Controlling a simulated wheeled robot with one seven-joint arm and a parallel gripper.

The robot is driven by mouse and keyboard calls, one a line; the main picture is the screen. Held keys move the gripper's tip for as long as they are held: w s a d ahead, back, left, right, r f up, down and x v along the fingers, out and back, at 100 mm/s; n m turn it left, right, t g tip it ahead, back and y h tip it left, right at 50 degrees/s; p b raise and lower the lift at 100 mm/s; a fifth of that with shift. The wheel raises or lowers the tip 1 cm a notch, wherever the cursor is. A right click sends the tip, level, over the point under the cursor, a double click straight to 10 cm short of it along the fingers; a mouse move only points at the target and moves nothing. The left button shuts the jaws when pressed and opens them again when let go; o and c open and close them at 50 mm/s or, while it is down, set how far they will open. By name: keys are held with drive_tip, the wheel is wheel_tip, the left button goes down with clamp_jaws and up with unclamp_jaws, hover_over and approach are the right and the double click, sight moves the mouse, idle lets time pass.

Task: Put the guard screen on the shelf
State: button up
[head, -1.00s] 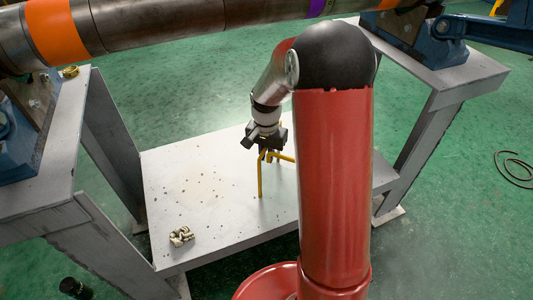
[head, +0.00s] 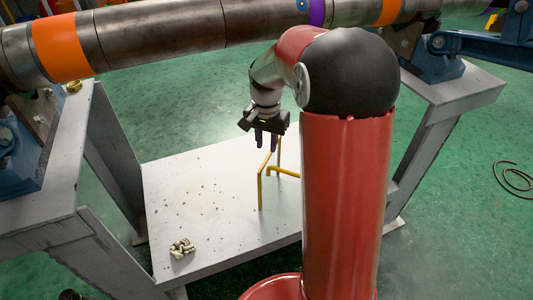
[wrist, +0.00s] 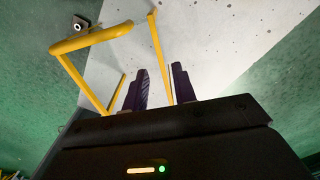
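The guard screen (head: 261,190) is a yellow bent-bar frame standing on the low grey-white shelf (head: 215,225) between the two stands; part of it is hidden behind my red arm. My gripper (head: 266,144) is above the frame, pointing down, with its dark fingers apart. In the wrist view, my gripper (wrist: 160,88) shows a clear gap between the fingers. Yellow bars of the guard screen (wrist: 92,37) pass beyond and beside the fingers, and none looks clamped.
A brass clamp-like piece (head: 181,248) lies on the shelf's front left. Another small brass piece (head: 74,87) is on the left stand. A steel pipe (head: 170,32) with orange and purple bands spans overhead between blue vises. A coiled hose (head: 514,178) lies on the floor at right.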

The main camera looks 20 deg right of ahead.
drive_tip(key=shift+r, duration=0.85)
drive_tip(key=s+a+r+n+t, duration=0.3)
drive_tip(key=s+a+r+n, duration=0.1)
drive_tip(key=s+r, duration=0.6)
drive_tip(key=s+a+n+t, duration=0.1)
drive_tip(key=s+n, duration=0.1)
drive_tip(key=s, duration=0.4)
drive_tip(key=s+a+f+n+t, duration=0.1)
drive_tip(key=s+n, duration=0.1)
drive_tip(key=s, duration=0.5)
drive_tip(key=shift+s+n+t, duration=0.3)
